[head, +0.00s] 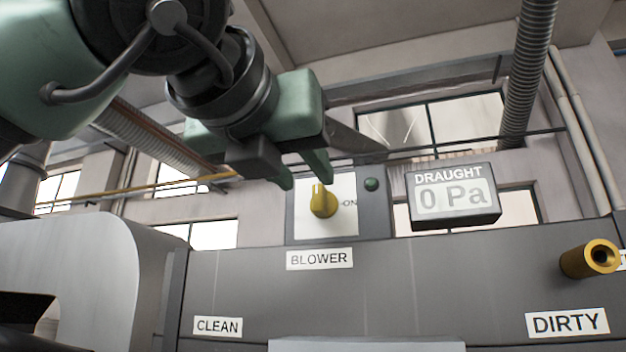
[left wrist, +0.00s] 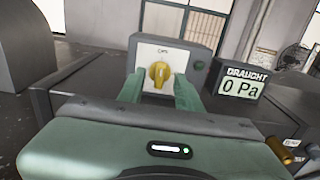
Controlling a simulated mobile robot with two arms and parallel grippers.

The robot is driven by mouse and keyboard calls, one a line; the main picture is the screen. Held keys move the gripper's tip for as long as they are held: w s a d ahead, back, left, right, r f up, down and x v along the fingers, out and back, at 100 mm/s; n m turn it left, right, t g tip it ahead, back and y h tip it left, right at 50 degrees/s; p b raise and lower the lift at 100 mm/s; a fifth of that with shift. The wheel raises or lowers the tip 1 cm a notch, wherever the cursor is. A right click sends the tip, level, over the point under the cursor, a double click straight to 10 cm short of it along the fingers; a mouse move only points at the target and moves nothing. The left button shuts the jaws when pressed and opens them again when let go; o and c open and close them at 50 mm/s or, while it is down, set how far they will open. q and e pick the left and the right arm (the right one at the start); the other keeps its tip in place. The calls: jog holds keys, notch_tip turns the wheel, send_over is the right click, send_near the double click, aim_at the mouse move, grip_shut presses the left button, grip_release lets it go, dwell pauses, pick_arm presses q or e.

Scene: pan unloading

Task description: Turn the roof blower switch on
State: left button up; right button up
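The yellow blower knob (head: 323,201) sits on a white plate (head: 340,220) on a grey switch box above the BLOWER label (head: 319,259). Its ridge stands upright; ON is printed to its right. In the left wrist view the knob (left wrist: 160,74) shows between my fingers, with small lettering above it too blurred to read surely. My left gripper (head: 305,180) is open, its green fingertips just above the knob in the head view. In the left wrist view the open left gripper (left wrist: 159,92) has a gap on both sides of the knob. My right gripper is out of view.
A dark green lamp (head: 371,184) is right of the plate. The DRAUGHT display (head: 453,196) reads 0 Pa. A brass fitting (head: 590,259) sticks out at the right, above the DIRTY label (head: 567,322). A CLEAN label (head: 218,326) is at lower left.

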aim_at(320, 187)
pick_arm(q)
jog(key=p+x, duration=0.1)
jog(key=x, duration=0.2)
jog(key=shift+d+r, duration=0.2)
jog(key=shift+w+d+f, duration=0.1)
jog(key=shift+w+f, duration=0.1)
jog(key=shift+w, duration=0.35)
jog(key=shift+s, duration=0.15)
grip_shut()
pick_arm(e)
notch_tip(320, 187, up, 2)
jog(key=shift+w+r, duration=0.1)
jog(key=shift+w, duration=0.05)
